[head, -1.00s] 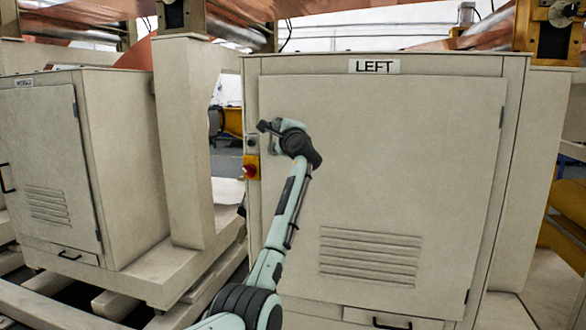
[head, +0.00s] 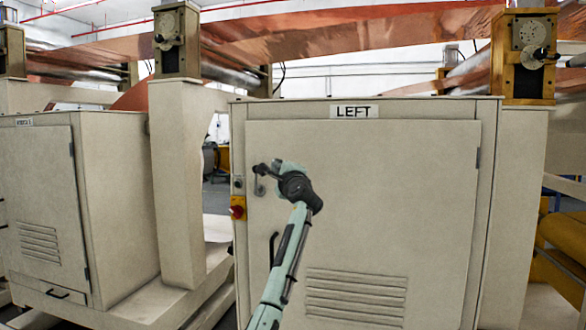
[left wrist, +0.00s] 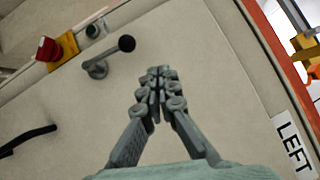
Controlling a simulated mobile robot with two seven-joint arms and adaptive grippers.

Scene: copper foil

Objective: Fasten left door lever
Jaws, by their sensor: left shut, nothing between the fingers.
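The left door (head: 390,200), under the LEFT label (head: 354,112), looks flush in its cabinet frame. Its small grey lever (head: 259,187) with a black knob sits near the door's left edge, the knob above the base. It also shows in the left wrist view (left wrist: 97,67), with the black knob (left wrist: 127,43) unobstructed. My left gripper (head: 277,165) is just right of the lever in the head view. In the left wrist view its fingers (left wrist: 160,73) are shut, empty and apart from the knob. My right gripper is not in view.
A red switch on a yellow plate (head: 237,207) sits left of the lever, below a small button (left wrist: 93,31). A black door handle (head: 273,248) is below the lever. Another cabinet (head: 80,200) and a pillar (head: 177,190) stand at left. Copper foil (head: 370,40) runs overhead.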

